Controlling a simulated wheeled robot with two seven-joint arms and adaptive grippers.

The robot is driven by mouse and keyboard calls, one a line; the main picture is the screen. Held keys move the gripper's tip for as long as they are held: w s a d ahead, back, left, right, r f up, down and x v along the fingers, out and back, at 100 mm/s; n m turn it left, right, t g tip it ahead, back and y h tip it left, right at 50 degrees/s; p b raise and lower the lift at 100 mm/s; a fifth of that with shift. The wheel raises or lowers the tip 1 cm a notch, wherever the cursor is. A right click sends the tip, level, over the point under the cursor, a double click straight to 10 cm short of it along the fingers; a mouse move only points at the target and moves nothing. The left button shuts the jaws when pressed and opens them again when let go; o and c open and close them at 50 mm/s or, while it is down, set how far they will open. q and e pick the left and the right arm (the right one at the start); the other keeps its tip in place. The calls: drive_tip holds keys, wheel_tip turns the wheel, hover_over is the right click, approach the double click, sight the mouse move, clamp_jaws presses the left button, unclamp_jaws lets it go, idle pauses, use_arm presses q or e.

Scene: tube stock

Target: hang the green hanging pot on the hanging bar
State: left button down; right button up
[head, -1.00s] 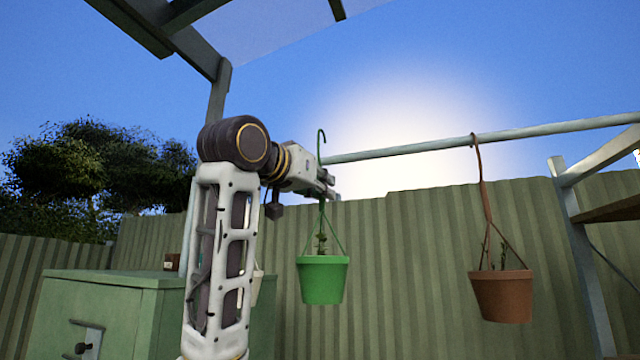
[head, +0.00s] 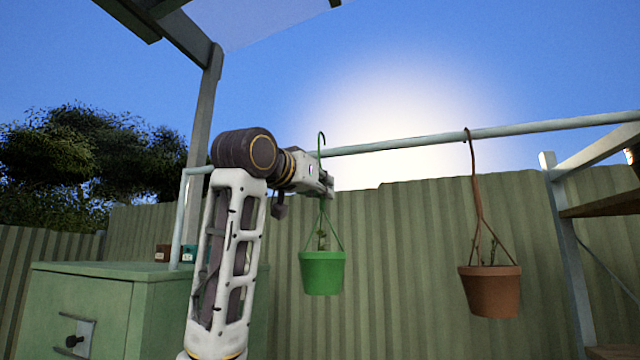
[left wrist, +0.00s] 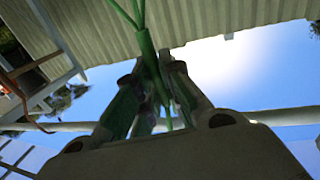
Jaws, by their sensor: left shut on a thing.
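The green hanging pot (head: 322,273) hangs upright from its green stem, with a small plant inside. My left gripper (head: 328,186) is shut on the stem just below its hook. In the left wrist view the green stem (left wrist: 148,55) passes between the fingers of my left gripper (left wrist: 155,75). The hook (head: 321,140) stands above the gripper, and its top shows a little above the line of the pale hanging bar (head: 420,144). I cannot tell whether hook and bar touch. The bar also shows in the left wrist view (left wrist: 285,117). My right gripper is not in view.
A brown pot (head: 490,291) hangs from the bar to the right. A green cabinet (head: 80,312) with small pots on top stands at left. A wooden shelf (head: 605,205) is at right. The bar is clear between the green hook and the brown pot's hook.

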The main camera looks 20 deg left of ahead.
use_arm(q)
drive_tip(key=shift+w+f+b, duration=0.55)
drive_tip(key=shift+w+f, duration=0.55)
drive_tip(key=shift+f, duration=0.1)
drive_tip(key=c, duration=1.5)
unclamp_jaws()
drive_tip(key=shift+s, duration=0.1)
